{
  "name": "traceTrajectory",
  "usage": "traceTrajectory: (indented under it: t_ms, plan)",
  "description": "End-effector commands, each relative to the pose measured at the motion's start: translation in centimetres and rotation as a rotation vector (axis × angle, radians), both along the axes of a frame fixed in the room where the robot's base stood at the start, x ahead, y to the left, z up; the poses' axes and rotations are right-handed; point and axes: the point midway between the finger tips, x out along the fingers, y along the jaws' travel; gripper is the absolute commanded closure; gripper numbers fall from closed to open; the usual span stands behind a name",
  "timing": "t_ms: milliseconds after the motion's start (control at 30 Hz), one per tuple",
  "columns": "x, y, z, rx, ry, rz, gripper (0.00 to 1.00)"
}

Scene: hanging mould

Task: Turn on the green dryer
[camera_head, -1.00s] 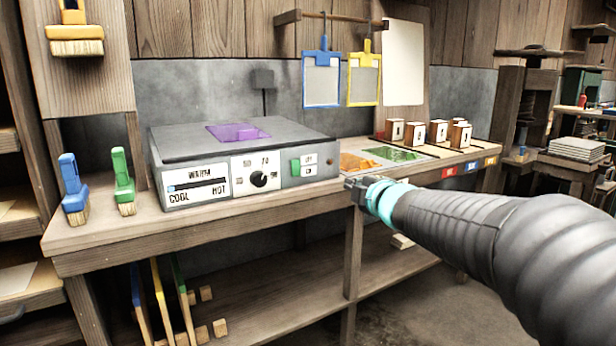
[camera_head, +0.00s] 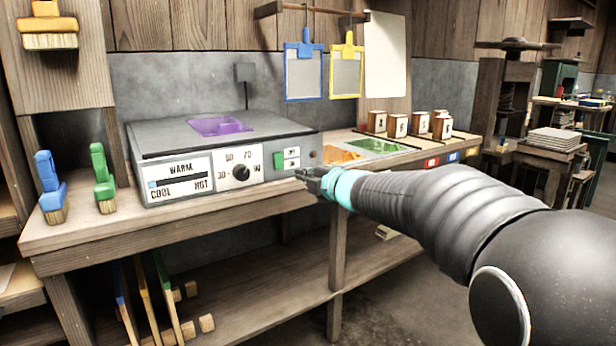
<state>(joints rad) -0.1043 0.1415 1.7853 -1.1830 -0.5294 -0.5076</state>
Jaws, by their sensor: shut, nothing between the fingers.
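A grey box-shaped dryer (camera_head: 215,128) stands on the wooden bench. Its front has a gauge (camera_head: 179,183) marked WARM, COOL and HOT, with the blue indicator near the COOL end. A black dial (camera_head: 241,173) is right of the gauge. A green switch (camera_head: 279,161) sits beside two small labels at the right of the front. I see no green dryer body, only this green switch. My gripper (camera_head: 299,174) is shut and empty, in front of the dryer's right end. It appears close to the switch, slightly right and below; I cannot tell whether it touches the dryer.
A purple sheet (camera_head: 219,127) lies on the dryer top. Green (camera_head: 103,178) and blue (camera_head: 50,188) brushes stand at left. Orange and green (camera_head: 379,146) panels and several stamp blocks lie at right. Blue (camera_head: 304,72) and yellow (camera_head: 346,70) frames hang above.

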Motion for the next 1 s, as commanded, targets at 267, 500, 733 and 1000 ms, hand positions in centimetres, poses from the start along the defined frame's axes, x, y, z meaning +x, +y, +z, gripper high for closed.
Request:
traceTrajectory:
  t_ms: [267,500,733,1000]
  plan:
    - [4.4,3.0,-0.7,0.000,0.001,0.001,1.00]
    - [7.1,4.8,-1.0,0.001,0.001,0.000,1.00]
    - [8.0,5.4,-1.1,0.001,-0.001,0.000,1.00]
    - [8.0,5.4,-1.2,0.001,0.000,-0.001,1.00]
